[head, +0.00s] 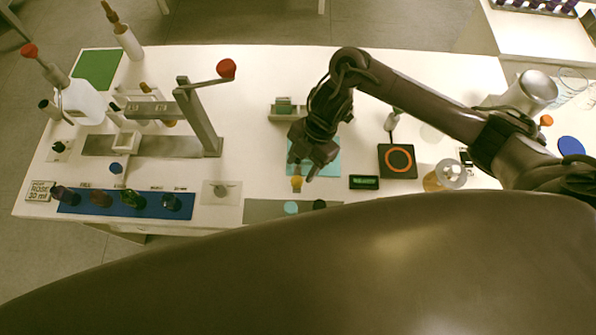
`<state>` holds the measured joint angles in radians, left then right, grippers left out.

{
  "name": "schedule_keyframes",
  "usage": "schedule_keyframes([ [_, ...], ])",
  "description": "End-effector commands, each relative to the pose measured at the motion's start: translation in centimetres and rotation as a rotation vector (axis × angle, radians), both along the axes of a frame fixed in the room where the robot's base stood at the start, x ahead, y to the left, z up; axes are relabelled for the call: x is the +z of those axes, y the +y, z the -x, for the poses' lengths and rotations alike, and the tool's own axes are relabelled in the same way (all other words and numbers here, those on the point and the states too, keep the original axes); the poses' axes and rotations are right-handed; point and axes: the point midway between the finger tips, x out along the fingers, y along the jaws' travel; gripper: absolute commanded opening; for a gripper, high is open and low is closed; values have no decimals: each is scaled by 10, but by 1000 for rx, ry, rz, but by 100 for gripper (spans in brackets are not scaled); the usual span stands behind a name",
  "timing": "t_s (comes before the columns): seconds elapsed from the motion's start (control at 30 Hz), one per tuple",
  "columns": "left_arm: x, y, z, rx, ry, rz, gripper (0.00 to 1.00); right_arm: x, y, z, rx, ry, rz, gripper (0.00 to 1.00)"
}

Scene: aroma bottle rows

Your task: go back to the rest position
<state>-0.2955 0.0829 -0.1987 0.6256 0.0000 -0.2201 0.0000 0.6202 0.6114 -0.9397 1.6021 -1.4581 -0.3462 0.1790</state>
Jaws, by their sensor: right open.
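My right arm comes in from the right and bends down over the middle of the white table (265,65). My right gripper (303,177) is open above the light-blue mat (328,165). A small amber-topped item (296,183) shows just under the fingertips; I cannot tell whether the fingers touch it. My left gripper is not in view.
A press stand with a red-knobbed lever (205,120) stands left of the gripper. Coloured bottles stand on a blue strip (155,205) at front left. A black pad with an orange ring (398,160) and an amber jar (435,181) lie right. The table's back middle is clear.

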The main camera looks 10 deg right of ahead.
Motion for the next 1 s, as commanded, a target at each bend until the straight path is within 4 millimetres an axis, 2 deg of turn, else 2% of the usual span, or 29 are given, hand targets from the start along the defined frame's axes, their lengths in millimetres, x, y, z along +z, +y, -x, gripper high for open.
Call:
schedule_keyframes([
  [0.03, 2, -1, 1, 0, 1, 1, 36, 9, -3, -3, 1, -5, 1, 50],
  [0.2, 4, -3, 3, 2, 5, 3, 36, 23, -8, -5, 0, 0, 1, 50],
  [0.8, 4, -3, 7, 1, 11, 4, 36, 25, -9, -5, 0, 1, 0, 50],
  [0.87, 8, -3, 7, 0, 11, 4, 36, 29, -8, -5, 0, 1, 0, 50],
  [1.0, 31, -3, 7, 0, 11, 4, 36, 52, -8, -5, 0, 1, 0, 50],
])
